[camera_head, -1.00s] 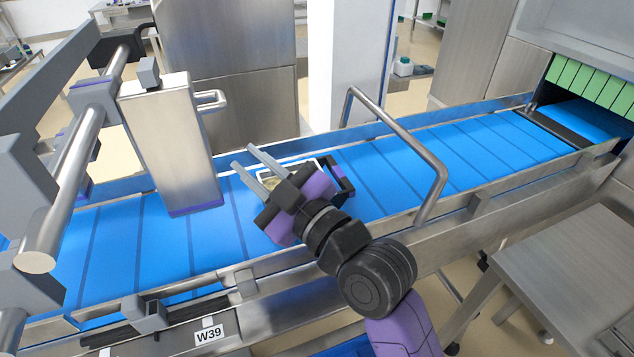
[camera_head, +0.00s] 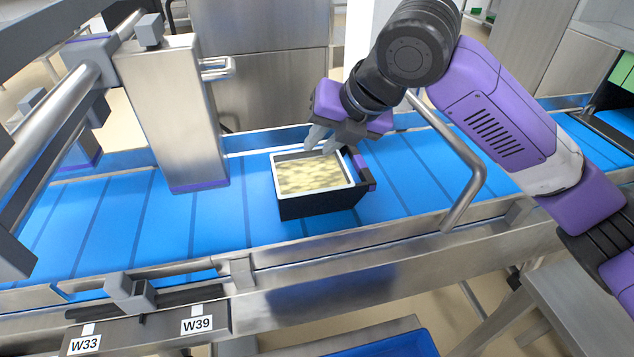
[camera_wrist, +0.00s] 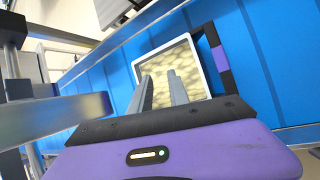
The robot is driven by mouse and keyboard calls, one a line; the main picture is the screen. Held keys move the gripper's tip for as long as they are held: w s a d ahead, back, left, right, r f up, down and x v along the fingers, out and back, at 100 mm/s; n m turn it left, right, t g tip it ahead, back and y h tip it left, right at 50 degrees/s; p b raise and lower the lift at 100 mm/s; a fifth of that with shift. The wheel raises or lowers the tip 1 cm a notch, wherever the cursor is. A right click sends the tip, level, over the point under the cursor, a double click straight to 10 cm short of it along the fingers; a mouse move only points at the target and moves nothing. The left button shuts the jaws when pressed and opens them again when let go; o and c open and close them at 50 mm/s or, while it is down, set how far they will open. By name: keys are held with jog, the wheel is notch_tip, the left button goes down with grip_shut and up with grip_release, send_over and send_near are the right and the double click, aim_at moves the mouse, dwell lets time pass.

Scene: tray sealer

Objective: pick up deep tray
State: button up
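The deep tray (camera_head: 320,205) is black with a white rim and holds yellowish sliced food. It sits upright on the blue conveyor belt in the head view. In the wrist view its pale rim (camera_wrist: 203,72) and contents show just beyond my fingers. My gripper (camera_head: 321,142) is over the tray's far edge, pointing down towards it. In the wrist view the two grey fingers (camera_wrist: 160,84) stand apart with a gap between them, so it is open. I cannot tell whether the fingers touch the tray or straddle its rim.
A black and purple bar (camera_head: 361,168) stands close against the tray's right side. A metal post (camera_head: 175,110) rises left of the tray, and a bent rail (camera_head: 478,180) crosses the belt on the right. The blue belt (camera_head: 120,215) is clear on the left.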

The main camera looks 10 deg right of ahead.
aim_at(361, 162)
jog(key=d+h, duration=0.1)
jog(key=d, duration=0.1)
jog(key=s+d+n+g+h, duration=0.1)
jog(key=d, duration=0.2)
jog(key=d+n+h, duration=0.1)
jog(key=d, duration=0.1)
jog(key=shift+s+d, duration=0.15)
jog(key=shift+d, duration=0.25)
jog(key=shift+d+f+g, duration=0.15)
jog(key=shift+f+g, duration=0.05)
jog(key=shift+g, duration=0.1)
jog(key=shift+x, duration=3.65)
jog(key=shift+f, duration=0.25)
grip_shut()
